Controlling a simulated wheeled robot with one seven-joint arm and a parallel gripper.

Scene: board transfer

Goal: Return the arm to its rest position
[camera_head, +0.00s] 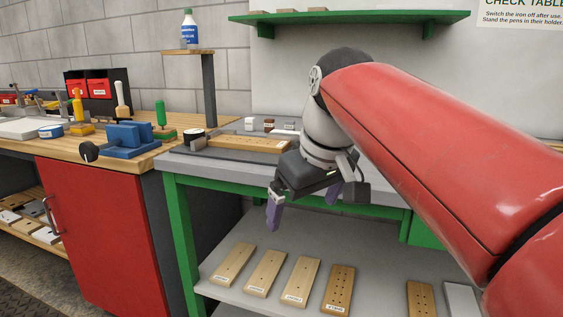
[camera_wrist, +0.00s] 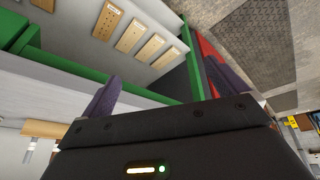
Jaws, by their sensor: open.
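My red arm reaches in from the right in the head view. My gripper (camera_head: 303,203) is open and empty, in front of the grey-topped green table (camera_head: 178,162). Its purple fingers point down, in front of the table's front edge. The fingers also show wide apart in the wrist view (camera_wrist: 165,90), with nothing between them. A wooden board (camera_head: 250,142) lies on a dark grey fixture on the tabletop, behind and to the left of the gripper. Part of the tabletop is hidden behind my arm.
Several wooden boards (camera_head: 265,273) lie on the lower shelf (camera_head: 240,300). A wooden bench (camera_head: 40,147) with a blue vise (camera_head: 128,138) and a red cabinet (camera_head: 100,235) stands at left. A post carries a bottle (camera_head: 189,30). A green shelf (camera_head: 350,22) hangs above. Floor is open at lower left.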

